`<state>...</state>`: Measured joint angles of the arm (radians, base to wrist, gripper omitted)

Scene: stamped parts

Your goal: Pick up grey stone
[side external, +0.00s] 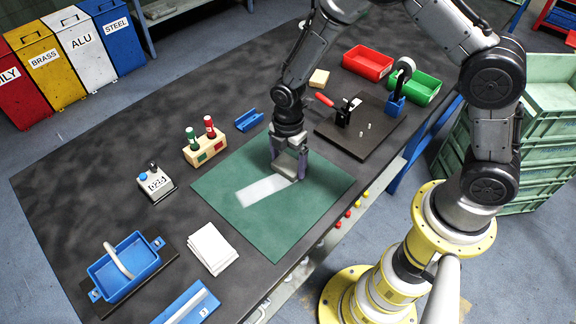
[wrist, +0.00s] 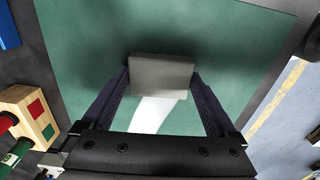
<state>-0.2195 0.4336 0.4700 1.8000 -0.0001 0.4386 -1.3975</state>
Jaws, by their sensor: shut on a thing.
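The grey stone (side external: 289,165) is a small block between the fingers of my gripper (side external: 289,170), over the green mat (side external: 222,190). In the wrist view the stone (wrist: 160,75) sits between the two dark finger ends of my gripper (wrist: 161,82), with a finger on each side. My gripper is shut on it. A pale flat strip (side external: 265,189) lies on the mat beside and partly under the stone; it also shows in the wrist view (wrist: 152,114). I cannot tell whether the stone touches the mat.
A wooden block with red and green stamps (side external: 205,150) stands left of the mat. A numbered stamp (side external: 156,184), white pads (side external: 213,248) and a blue handled tray (side external: 128,266) lie farther left. A dark fixture board (side external: 365,140), red bin (side external: 368,63) and green bin (side external: 415,88) stand right.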

